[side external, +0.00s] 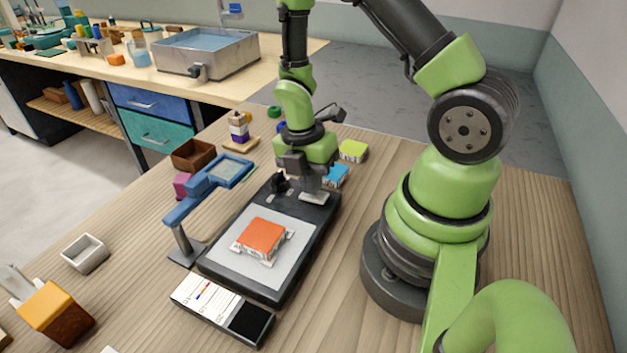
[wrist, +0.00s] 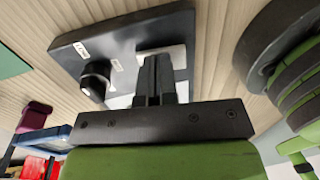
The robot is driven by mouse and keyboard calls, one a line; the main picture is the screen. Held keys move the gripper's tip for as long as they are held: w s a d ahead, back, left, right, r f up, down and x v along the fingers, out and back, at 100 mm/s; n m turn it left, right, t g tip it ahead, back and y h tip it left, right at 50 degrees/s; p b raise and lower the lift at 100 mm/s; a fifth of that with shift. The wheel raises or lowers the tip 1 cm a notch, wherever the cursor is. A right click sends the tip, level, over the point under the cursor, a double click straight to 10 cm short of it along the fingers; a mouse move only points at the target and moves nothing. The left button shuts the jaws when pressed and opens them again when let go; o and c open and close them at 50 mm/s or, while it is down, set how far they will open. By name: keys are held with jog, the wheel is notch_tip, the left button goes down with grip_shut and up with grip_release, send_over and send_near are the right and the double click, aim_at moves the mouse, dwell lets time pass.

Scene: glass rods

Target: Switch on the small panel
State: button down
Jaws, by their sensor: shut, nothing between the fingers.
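The small panel (side external: 218,259) is a dark slab with a pale grey top plate, lying on the wooden table. Its far end carries a black knob (side external: 279,183) and a light rectangular plate (side external: 314,199). In the wrist view the knob (wrist: 96,80) stands beside small white labels, and the light plate (wrist: 174,54) lies at the fingertips. My gripper (wrist: 155,60) is shut and empty, pointing down at the light plate, right of the knob in the side view. I cannot tell whether it touches. An orange-topped block (side external: 263,236) rests on the grey plate.
A blue stand (side external: 190,208) with a framed top leans along the panel's left side. A white-and-black strip device (side external: 222,311) lies in front. Blue (side external: 335,176) and yellow-green (side external: 353,150) blocks sit behind. A brown box (side external: 193,154) stands at left.

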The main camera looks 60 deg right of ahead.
notch_tip(320, 180, up, 14)
jog(key=w, duration=0.2)
dwell(0.4)
jog(key=shift+f, duration=0.1)
jog(key=shift+s+d, duration=0.1)
jog(key=shift+s, duration=0.55)
jog(key=shift+f, duration=0.15)
send_near(301, 194)
jog(key=s+f, duration=0.1)
jog(key=f, duration=0.1)
jog(key=s+f, duration=0.2)
jog(key=s+d+f, duration=0.1)
jog(key=s+f, duration=0.1)
jog(key=f, duration=0.1)
jog(key=shift+d, duration=0.1)
jog(key=shift+f, duration=0.1)
jog(key=shift+w, duration=0.1)
